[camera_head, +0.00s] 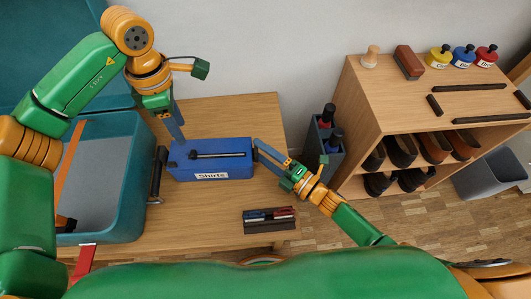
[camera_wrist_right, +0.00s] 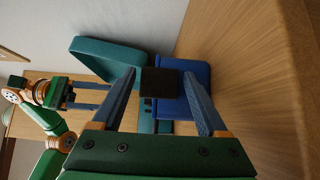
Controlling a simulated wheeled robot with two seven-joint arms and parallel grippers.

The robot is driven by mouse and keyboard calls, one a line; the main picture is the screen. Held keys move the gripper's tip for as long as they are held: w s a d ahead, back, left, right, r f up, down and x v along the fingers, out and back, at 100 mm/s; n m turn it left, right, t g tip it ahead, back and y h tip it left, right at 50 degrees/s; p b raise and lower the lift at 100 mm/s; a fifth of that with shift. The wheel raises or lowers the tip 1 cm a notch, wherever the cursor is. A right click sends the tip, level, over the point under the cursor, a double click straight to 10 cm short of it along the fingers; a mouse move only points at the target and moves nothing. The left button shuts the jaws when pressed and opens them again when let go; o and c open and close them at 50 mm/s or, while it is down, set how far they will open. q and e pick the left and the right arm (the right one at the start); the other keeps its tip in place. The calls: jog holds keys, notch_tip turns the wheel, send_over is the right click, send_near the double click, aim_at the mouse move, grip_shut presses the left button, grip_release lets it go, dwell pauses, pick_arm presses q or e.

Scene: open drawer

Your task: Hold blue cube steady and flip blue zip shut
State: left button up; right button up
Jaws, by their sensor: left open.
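The blue cube (camera_head: 212,167) is a box labelled "Shirts" on the wooden table, with a dark bar (camera_head: 217,155) along its top; I take this bar to be the zip, but cannot be sure. My left gripper (camera_head: 174,130) is open, fingers pointing down at the cube's back left corner; contact is unclear. My right gripper (camera_head: 258,151) is at the cube's right end. In the right wrist view its fingers are apart on either side of a dark block (camera_wrist_right: 160,82) at the end of the blue cube (camera_wrist_right: 194,97), with gaps visible.
An open teal suitcase (camera_head: 140,210) stands left, with a dark handle (camera_head: 157,174) near the cube. A dark holder with red and blue items (camera_head: 270,219) lies at the front right. A dark bin (camera_head: 322,145) and a shoe shelf (camera_head: 360,110) stand right. Bare table lies in front of the cube.

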jog(key=c, duration=1.1)
pick_arm(q)
jog(key=c, duration=0.8)
pick_arm(e)
grip_shut()
pick_arm(q)
jog(key=a+m+h, duration=0.1)
jog(key=a+h, duration=0.1)
jog(key=a, duration=0.6)
jog(key=shift+a+m+h, duration=0.3)
jog(key=shift+m, duration=0.1)
jog(key=shift+a+r, duration=0.1)
jog(key=shift+a, duration=0.2)
